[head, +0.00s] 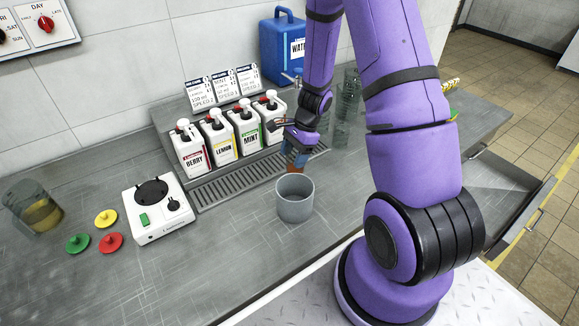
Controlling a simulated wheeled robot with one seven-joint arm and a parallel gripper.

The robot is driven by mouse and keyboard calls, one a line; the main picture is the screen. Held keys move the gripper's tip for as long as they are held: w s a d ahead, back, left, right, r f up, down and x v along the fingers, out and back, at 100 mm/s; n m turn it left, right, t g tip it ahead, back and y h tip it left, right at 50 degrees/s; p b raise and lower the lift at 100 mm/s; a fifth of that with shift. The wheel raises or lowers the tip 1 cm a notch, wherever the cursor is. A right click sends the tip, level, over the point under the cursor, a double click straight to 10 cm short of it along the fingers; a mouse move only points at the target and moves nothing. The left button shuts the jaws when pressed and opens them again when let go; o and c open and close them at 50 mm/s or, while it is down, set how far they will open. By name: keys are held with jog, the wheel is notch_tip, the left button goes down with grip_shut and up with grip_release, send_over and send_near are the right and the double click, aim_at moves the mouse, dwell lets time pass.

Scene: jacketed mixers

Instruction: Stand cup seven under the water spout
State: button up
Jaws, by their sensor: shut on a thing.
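My gripper (298,146) is shut on a small orange-and-blue thing (297,160), at the right end of the bottle rack and just behind a grey cup (295,200). The held thing is mostly hidden by the gripper, and I cannot tell if it is a cup. The open grey cup stands upright on the counter. A blue water container (283,42) stands at the back; a small metallic part by its lower front may be its spout, partly hidden by my arm. Clear glasses (346,122) stand behind my arm. No number seven is readable on any cup.
Pump bottles (220,140) stand on a rack above a drip grille (222,187). A white hotplate (157,207), coloured discs (105,218) and a tilted-looking glass with yellowish contents (33,206) are at left. The front counter is clear. An open drawer (490,190) is at right.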

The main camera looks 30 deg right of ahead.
jog(key=shift+f, duration=2.4)
jog(key=o, duration=0.9)
jog(key=shift+f, duration=0.1)
